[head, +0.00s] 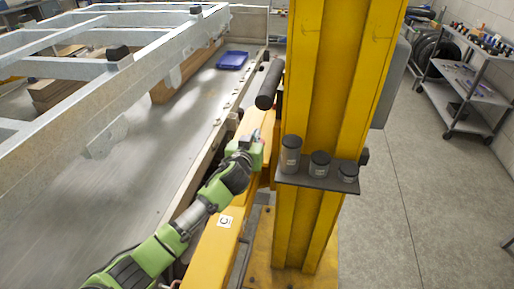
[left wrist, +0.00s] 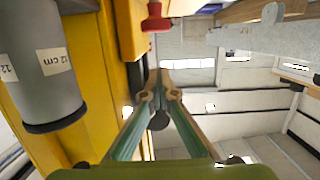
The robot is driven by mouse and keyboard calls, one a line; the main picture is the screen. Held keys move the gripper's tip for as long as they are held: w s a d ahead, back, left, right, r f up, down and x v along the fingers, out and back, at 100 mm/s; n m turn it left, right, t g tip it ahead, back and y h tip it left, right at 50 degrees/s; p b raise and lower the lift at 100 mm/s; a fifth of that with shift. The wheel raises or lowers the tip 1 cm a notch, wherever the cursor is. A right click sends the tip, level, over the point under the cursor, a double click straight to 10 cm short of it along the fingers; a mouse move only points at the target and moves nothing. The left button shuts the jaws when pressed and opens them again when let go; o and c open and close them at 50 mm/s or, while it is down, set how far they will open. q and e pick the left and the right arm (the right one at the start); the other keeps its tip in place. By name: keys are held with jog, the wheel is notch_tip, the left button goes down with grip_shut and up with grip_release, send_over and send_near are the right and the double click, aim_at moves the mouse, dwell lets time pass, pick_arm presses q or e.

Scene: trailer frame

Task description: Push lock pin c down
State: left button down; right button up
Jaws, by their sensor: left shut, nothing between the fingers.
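Lock pin c appears to be the red knob (left wrist: 155,18) at the top of the left wrist view, standing beside yellow metal. In the head view only a bit of red (head: 258,135) shows at the front of my gripper. My left gripper (head: 258,143) is at the yellow beam (head: 210,256), left of the yellow column. In the left wrist view its fingers (left wrist: 159,84) meet at the tips, with nothing held. The red knob is beyond the fingertips and looks apart from them. A label with the letter C (head: 226,221) is on the beam. My right gripper is not in view.
The yellow column (head: 328,80) carries a dark shelf (head: 318,184) with three grey cylinders, close right of my gripper. A black round bar (head: 269,85) juts out above it. The grey trailer frame (head: 80,110) lies to the left. Open floor (head: 420,200) is at the right.

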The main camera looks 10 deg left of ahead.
pick_arm(q)
jog(key=shift+w+f+b, duration=0.3)
jog(key=shift+f+b, duration=0.3)
jog(key=shift+f, duration=0.15)
jog(key=shift+w+f+b, duration=0.3)
jog(key=shift+f+b, duration=0.25)
jog(key=shift+f, duration=0.15)
jog(key=shift+w+f+b, duration=0.3)
jog(key=shift+f+b, duration=0.3)
jog(key=shift+f, duration=0.15)
